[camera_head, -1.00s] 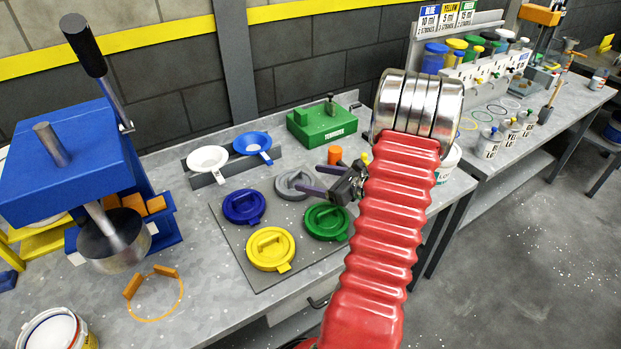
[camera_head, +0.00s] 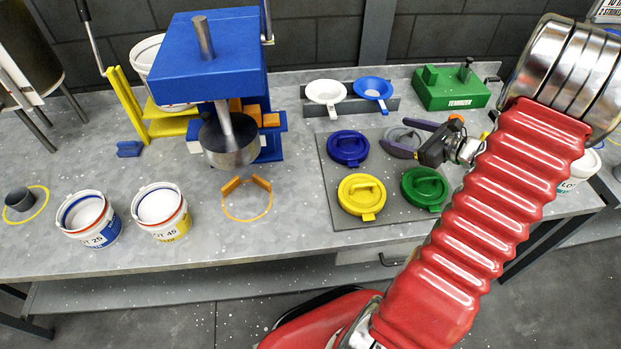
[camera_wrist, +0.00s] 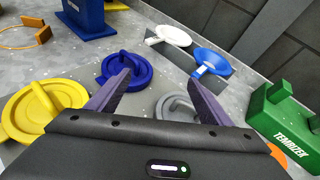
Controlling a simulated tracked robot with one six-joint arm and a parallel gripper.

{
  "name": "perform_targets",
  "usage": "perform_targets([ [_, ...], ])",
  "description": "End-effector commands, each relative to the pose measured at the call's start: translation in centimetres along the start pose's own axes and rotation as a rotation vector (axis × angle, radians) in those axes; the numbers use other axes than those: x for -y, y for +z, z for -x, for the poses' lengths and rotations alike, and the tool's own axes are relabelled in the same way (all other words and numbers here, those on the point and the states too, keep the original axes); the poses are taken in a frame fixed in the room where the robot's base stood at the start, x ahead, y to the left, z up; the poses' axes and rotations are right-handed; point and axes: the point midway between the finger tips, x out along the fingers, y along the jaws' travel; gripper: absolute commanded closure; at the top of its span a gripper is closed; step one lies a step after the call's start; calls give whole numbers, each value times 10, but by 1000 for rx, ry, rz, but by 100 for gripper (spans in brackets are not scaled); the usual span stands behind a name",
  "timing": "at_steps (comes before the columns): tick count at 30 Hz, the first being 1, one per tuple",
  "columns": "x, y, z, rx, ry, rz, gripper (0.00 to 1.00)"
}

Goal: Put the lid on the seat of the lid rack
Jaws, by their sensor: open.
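A dark flat lid rack (camera_head: 335,205) on the bench carries several round lids with raised handles. A blue lid (camera_head: 348,148) is at back left, a yellow lid (camera_head: 361,195) at front left and a green lid (camera_head: 425,187) at front right. A grey lid (camera_head: 397,136) is at back right, partly hidden by my gripper (camera_head: 396,138).
A blue press (camera_head: 210,65) stands left. Two open pails (camera_head: 90,218) (camera_head: 162,212) and an orange ring (camera_head: 247,205) are at front left.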

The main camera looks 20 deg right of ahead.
Motion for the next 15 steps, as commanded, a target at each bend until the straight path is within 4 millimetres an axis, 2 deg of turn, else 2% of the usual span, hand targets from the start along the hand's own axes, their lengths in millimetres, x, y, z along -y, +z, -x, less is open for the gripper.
perform_targets([
  [1, -18, 18, -9, -13, 54, 66, 27],
  [6, -78, 62, -25, -59, 223, 286, 27],
  [15, -180, 114, -29, -122, 492, 695, 27],
])
